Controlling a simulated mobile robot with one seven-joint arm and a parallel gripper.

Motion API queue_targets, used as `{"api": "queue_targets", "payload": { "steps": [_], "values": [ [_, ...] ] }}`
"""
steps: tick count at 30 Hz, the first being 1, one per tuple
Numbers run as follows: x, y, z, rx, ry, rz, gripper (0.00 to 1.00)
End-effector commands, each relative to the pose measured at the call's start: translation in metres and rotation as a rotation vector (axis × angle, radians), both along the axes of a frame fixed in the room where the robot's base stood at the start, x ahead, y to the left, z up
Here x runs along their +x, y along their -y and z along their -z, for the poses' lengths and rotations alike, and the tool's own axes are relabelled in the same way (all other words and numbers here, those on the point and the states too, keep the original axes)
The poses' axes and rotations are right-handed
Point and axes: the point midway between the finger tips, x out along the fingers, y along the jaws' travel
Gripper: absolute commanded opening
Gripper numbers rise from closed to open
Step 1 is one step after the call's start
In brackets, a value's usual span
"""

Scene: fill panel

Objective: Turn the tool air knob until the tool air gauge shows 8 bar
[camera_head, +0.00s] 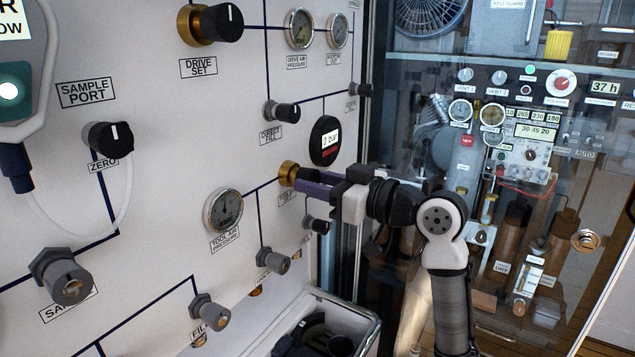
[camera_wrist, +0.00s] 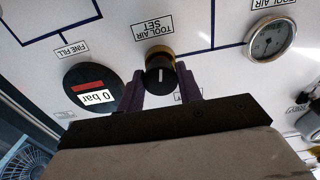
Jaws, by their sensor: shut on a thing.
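The tool air knob is a black knob with a white mark on a brass base, under the label TOOL AIR SET in the wrist view (camera_wrist: 160,76). In the head view its brass base (camera_head: 288,173) shows on the white panel, with the rest mostly hidden by my fingers. My gripper (camera_head: 312,184) is shut on this knob, one purple finger on each side, as the wrist view also shows (camera_wrist: 161,88). The tool air gauge (camera_head: 223,210) is a round dial left of the knob; it also shows in the wrist view (camera_wrist: 270,40). Its needle is too small to read surely.
A black round display (camera_head: 325,141) reading 0 bar sits above the knob. A smaller black knob (camera_head: 317,225) is just below my gripper. A bin (camera_head: 366,331) with dark items stands below. A glass-fronted cabinet (camera_head: 500,220) is to the right.

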Motion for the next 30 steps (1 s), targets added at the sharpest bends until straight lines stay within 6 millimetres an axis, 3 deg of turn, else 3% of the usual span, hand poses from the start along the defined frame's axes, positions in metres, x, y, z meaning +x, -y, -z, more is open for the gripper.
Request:
{"api": "queue_targets", "payload": {
  "steps": [12,22,23,27,30],
  "values": [
    [0.0001,0.0002,0.0014,-0.132,0.203,0.000,0.12],
    [0.0002,0.0007,-0.0012,-0.141,0.215,0.001,0.12],
    [0.0002,0.0007,-0.0012,-0.141,0.215,0.001,0.39],
    [0.0002,0.0006,-0.0010,-0.141,0.213,0.001,0.57],
    [0.0002,0.0006,-0.0009,-0.141,0.213,0.001,0.57]
  ]
}}
